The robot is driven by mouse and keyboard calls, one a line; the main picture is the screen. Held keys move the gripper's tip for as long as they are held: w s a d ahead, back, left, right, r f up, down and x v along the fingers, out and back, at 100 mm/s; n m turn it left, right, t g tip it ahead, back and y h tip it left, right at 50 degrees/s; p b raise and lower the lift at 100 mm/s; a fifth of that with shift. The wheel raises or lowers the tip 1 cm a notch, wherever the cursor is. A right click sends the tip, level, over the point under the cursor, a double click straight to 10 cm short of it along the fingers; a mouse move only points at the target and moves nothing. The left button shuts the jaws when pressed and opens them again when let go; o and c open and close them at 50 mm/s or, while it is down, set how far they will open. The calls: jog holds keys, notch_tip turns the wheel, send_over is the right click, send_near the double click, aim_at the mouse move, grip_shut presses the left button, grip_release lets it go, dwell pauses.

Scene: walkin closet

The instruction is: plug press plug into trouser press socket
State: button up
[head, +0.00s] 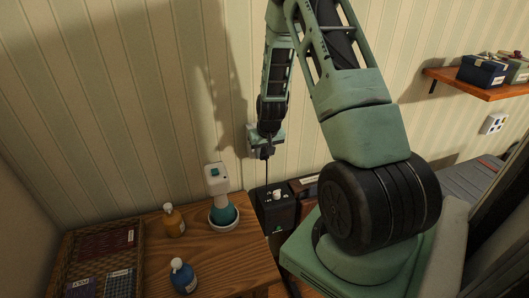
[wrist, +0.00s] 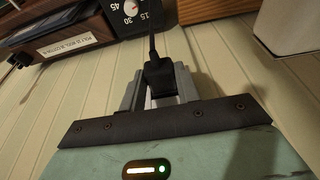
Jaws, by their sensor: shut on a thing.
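My gripper (head: 265,150) is near the striped wall, above the gap to the right of the wooden table. In the wrist view its grey jaws (wrist: 160,92) are shut on a black press plug (wrist: 158,76). The plug's cable (wrist: 152,35) runs from the jaws to a black box with a numbered dial (wrist: 131,10). In the head view this black box (head: 277,208) stands below my gripper, with the cable hanging down to it. A dark wooden unit with a white label (wrist: 67,46), perhaps the trouser press, shows beside the box. I cannot make out its socket.
The wooden table (head: 243,254) holds a white-and-teal device (head: 217,188), an amber bottle (head: 173,220), a blue bottle (head: 183,276) and a tray (head: 70,243). A wall plate (head: 493,123) is below a shelf (head: 470,84) at right. The wall around my gripper is clear.

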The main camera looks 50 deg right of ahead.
jog(key=o, duration=1.1)
jog(key=shift+w, duration=0.1)
jog(key=shift+o, duration=0.2)
jog(key=b+v, duration=0.4)
jog(key=v, duration=1.3)
jog(key=shift+s+r, duration=0.2)
jog(key=s+a+f+n+y+b, duration=0.1)
jog(key=a+f+n+b, duration=0.15)
jog(key=a, duration=1.05)
jog(key=s+a+f+n+y+b, duration=0.15)
jog(key=a+n, duration=0.25)
jog(key=a, duration=1)
jog(key=s+a+f+n+g+b, duration=0.2)
jog(key=s+a+n, duration=0.5)
jog(key=s+a, duration=0.8)
jog(key=shift+s+f+n+g, duration=0.3)
jog(key=shift+s+n+g, duration=0.1)
jog(key=shift+s, duration=0.4)
